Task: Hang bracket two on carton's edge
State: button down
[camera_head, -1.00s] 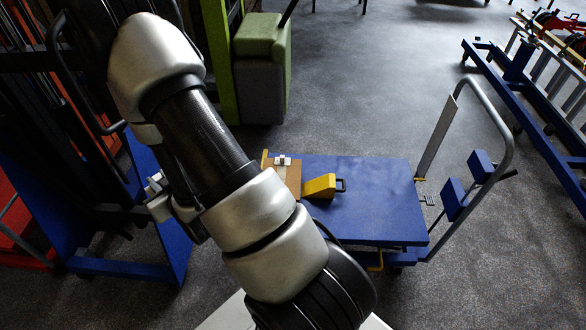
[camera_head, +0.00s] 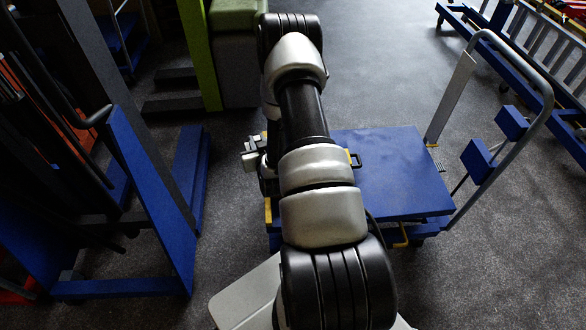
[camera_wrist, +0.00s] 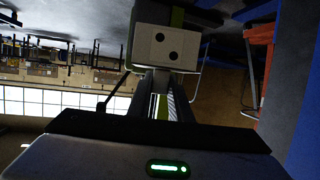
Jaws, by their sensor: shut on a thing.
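In the wrist view my gripper (camera_wrist: 168,90) is shut on a pale bracket (camera_wrist: 166,46), a blocky piece with two dark round holes facing the camera. In the head view my arm spans the middle, and the gripper end is partly hidden beside and behind it, over the left side of the blue trolley (camera_head: 400,180). A small pale part shows there, but I cannot tell whether it is the bracket. I cannot make out the carton now; my arm covers that part of the trolley.
A yellow object (camera_head: 349,157) with a black handle shows just right of my arm on the trolley. A blue frame (camera_head: 150,190) stands at left. The trolley's grey push handle (camera_head: 512,75) rises at right. The trolley's right half is clear.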

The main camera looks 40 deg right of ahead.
jog(key=s+d+f+m+h+b, duration=0.1)
jog(key=d+f+b, duration=0.1)
jog(key=d+f, duration=0.3)
jog(key=s+d+f+m+g+h+b, duration=0.1)
jog(key=s+d+f+b, duration=0.1)
jog(key=d+f, duration=0.4)
notch_tip(320, 180, down, 2)
jog(key=shift+s+d+f+m+h+b, duration=0.2)
jog(key=shift+s+d+m+h+b, duration=0.05)
jog(key=shift+d+m+h+b, duration=0.1)
jog(key=shift+a+f, duration=0.1)
jog(key=shift+a, duration=0.1)
notch_tip(320, 180, down, 9)
jog(key=b, duration=0.9)
jog(key=shift+f, duration=0.2)
jog(key=shift+f, duration=0.25)
jog(key=c, duration=1.5)
grip_release()
jog(key=shift+c, duration=0.2)
jog(key=shift+s, duration=0.1)
